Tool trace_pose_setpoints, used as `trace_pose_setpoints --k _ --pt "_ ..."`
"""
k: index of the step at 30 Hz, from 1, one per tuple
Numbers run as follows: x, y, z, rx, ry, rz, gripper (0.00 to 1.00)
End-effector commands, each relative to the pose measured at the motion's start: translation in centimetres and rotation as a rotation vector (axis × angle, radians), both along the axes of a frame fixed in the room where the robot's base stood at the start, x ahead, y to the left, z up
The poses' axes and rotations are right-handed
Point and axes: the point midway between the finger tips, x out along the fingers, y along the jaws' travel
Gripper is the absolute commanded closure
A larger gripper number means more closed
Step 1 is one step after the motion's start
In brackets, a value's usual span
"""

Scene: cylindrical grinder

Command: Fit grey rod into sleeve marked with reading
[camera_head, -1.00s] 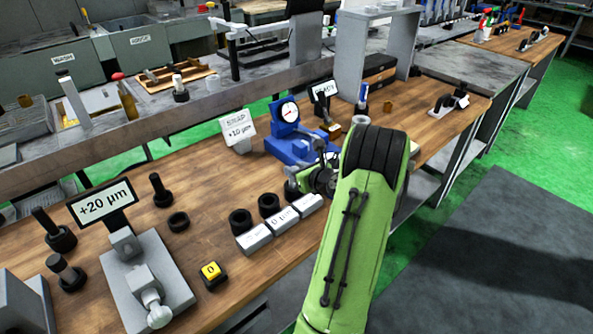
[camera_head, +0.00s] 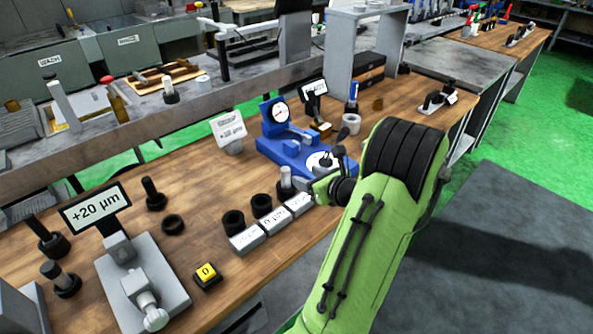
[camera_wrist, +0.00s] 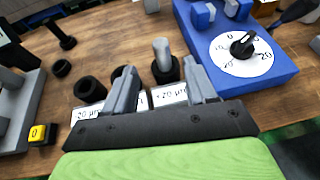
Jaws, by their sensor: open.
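The grey rod (camera_head: 286,177) stands upright in the black sleeve (camera_wrist: 167,72) at the right end of a row of three. The rod (camera_wrist: 161,52) also shows in the wrist view. That sleeve stands behind the label (camera_wrist: 169,94) reading +20 µm. The other two sleeves (camera_head: 233,222) (camera_head: 262,205) look empty. A display (camera_head: 96,208) at left reads +20 µm. My gripper (camera_wrist: 164,82) is open and empty, its fingers on either side of the line to the rod, with the rod beyond them. In the head view my arm partly hides the gripper.
The blue dial gauge (camera_head: 277,135) with its white dial plate (camera_wrist: 247,52) stands close right of the rod. A grey fixture (camera_head: 150,280) and a yellow button marked 0 (camera_head: 206,271) are at left. A loose black ring (camera_head: 173,224) and dark pegs stand nearby.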

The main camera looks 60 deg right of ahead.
Motion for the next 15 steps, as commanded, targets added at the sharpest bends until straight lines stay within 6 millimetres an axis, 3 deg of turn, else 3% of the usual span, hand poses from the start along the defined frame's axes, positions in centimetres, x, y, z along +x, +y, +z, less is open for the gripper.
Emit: trace_pose_setpoints --k 6,11,14,15 --pt "-1.4 0.6 0.6 0.000 -0.001 0.002 0.44" --pt "-0.4 1.5 0.9 -0.040 0.028 0.053 0.44" --pt "3.0 5.8 2.0 -0.220 0.148 0.278 0.44" --pt "4.6 8.5 2.5 -0.332 0.215 0.415 0.44"
